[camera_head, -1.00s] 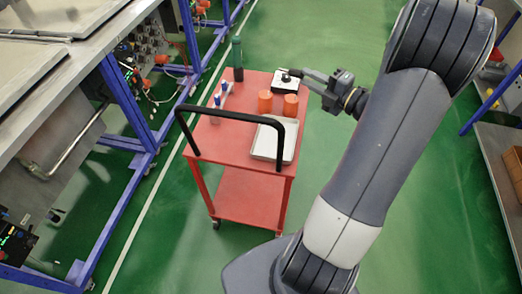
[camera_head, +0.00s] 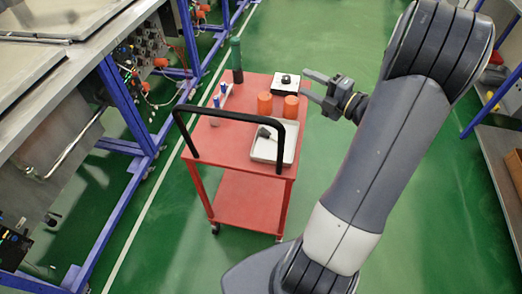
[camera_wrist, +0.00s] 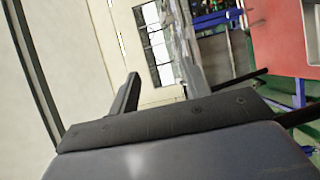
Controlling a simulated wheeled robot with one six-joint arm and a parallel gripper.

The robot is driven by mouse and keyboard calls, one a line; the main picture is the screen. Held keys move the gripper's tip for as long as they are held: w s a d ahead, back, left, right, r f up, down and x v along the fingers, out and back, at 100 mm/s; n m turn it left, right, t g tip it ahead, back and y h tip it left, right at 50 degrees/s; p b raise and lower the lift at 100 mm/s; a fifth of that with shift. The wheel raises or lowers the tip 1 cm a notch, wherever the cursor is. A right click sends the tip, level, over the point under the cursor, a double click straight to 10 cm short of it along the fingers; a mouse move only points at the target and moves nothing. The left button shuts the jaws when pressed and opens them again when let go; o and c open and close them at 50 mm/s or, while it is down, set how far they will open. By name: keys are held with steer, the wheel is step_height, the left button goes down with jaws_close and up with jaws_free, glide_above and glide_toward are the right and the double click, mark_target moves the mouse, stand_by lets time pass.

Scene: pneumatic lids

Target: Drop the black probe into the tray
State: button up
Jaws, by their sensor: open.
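The black probe (camera_head: 265,132) lies in the white tray (camera_head: 257,152), towards its back left corner. The shallow tray sits on the right side of the red cart's top, by the near edge. My gripper (camera_head: 305,84) is above and beyond the cart's right edge, its fingers pointing left. The fingers are apart with nothing between them, and the gripper is clear of the probe and tray.
The red cart (camera_head: 225,145) has a black handle (camera_head: 187,150) arching over its near end. Two orange cylinders (camera_head: 265,104), a white box with a black knob (camera_head: 286,85), blue-topped items (camera_head: 216,102) and a green bottle (camera_head: 237,60) stand on it. Blue-framed benches flank it.

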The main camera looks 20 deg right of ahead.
steer(key=b+v, duration=0.1)
steer(key=v, duration=0.9)
steer(key=shift+s+d+b, duration=0.15)
steer(key=shift+s+b, duration=0.15)
steer(key=shift+s, duration=0.1)
steer(key=w+a+r+p, duration=0.4)
steer(key=w+a+p, duration=0.1)
steer(key=w, duration=0.4)
steer(key=shift+w+p, duration=0.25)
steer(key=shift+p, duration=0.35)
steer(key=shift+a, duration=0.1)
